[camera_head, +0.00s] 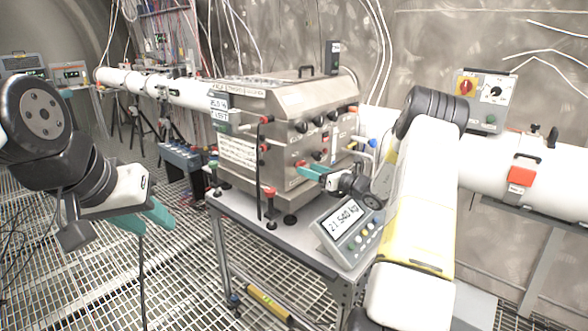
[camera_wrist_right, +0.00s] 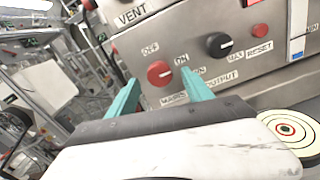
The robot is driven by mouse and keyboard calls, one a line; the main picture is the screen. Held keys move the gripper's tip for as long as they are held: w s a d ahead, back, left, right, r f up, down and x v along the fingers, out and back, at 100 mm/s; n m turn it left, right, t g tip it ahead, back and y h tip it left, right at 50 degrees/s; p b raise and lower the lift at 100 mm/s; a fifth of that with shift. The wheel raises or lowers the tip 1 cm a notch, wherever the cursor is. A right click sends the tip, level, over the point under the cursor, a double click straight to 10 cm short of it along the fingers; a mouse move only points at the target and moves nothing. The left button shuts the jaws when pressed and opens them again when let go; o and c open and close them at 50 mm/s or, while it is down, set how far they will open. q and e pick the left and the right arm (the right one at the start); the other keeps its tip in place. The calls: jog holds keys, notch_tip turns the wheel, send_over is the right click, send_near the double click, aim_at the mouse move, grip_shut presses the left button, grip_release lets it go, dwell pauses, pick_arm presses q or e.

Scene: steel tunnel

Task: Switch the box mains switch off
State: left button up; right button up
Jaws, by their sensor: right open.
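The steel box (camera_head: 285,125) stands on a cart, its front panel carrying knobs and labels. In the right wrist view the red round mains knob (camera_wrist_right: 159,73) sits above the MAINS label, with OFF at its upper left and ON at its upper right. Its white mark seems to point to the ON side. My right gripper (camera_wrist_right: 158,85) is open, with its teal fingers on either side of the red knob and nothing held. In the head view my right gripper (camera_head: 310,172) is close in front of the panel. My left gripper (camera_head: 145,219) is open and empty, far left of the box.
A black knob (camera_wrist_right: 219,45) marked OUTPUT is right of the mains knob. A scale display (camera_head: 348,226) stands on the cart (camera_head: 262,226) below my right arm. A white pipe (camera_head: 485,165) runs behind. Grating floor is open at the left front.

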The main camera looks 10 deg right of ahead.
jog(key=shift+x, duration=1.05)
jog(key=shift+c, duration=0.2)
grip_shut()
